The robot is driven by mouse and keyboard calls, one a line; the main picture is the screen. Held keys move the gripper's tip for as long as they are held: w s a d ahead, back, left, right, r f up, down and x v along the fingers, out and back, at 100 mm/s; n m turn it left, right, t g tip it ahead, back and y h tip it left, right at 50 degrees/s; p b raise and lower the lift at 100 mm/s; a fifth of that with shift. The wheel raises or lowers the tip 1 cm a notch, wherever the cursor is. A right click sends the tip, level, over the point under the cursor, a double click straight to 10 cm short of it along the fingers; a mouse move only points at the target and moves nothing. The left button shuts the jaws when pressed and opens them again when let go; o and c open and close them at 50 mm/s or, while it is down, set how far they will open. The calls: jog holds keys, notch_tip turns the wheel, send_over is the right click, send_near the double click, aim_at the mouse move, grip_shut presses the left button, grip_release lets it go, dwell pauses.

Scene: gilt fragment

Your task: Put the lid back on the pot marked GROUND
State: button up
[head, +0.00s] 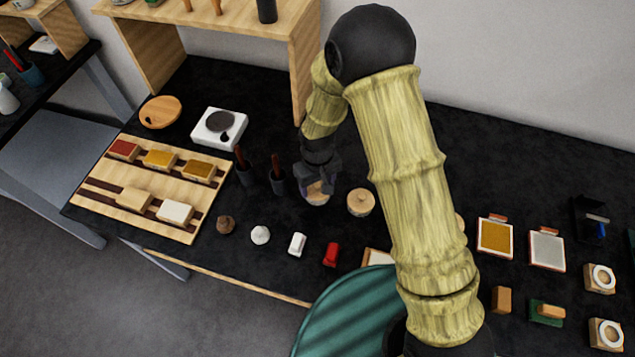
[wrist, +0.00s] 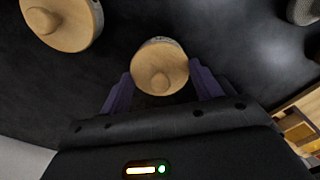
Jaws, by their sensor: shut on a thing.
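My gripper (head: 317,178) is shut on a round wooden lid (wrist: 160,68) with a knob, one purple finger on each side of it. In the head view the lid (head: 318,190) is partly hidden by the fingers. A grey, speckled rim shows just past the lid's far edge in the wrist view, perhaps a pot beneath it; I cannot tell whether the lid rests on it. A second round wooden lid (head: 360,200) with a knob is to the right, and it also shows in the wrist view (wrist: 62,22). No GROUND marking is readable.
Dark cups with tools (head: 278,180) stand close left of my gripper. A wooden tray (head: 150,205) with coloured blocks lies farther left. Small brown, white and red items (head: 330,254) line the front. A wooden shelf (head: 304,65) stands behind. My arm hides part of the table.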

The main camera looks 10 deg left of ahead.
dwell(0.8)
jog(key=o, duration=1.3)
jog(key=shift+r+p, duration=2.55)
jog(key=shift+r, duration=0.95)
grip_shut()
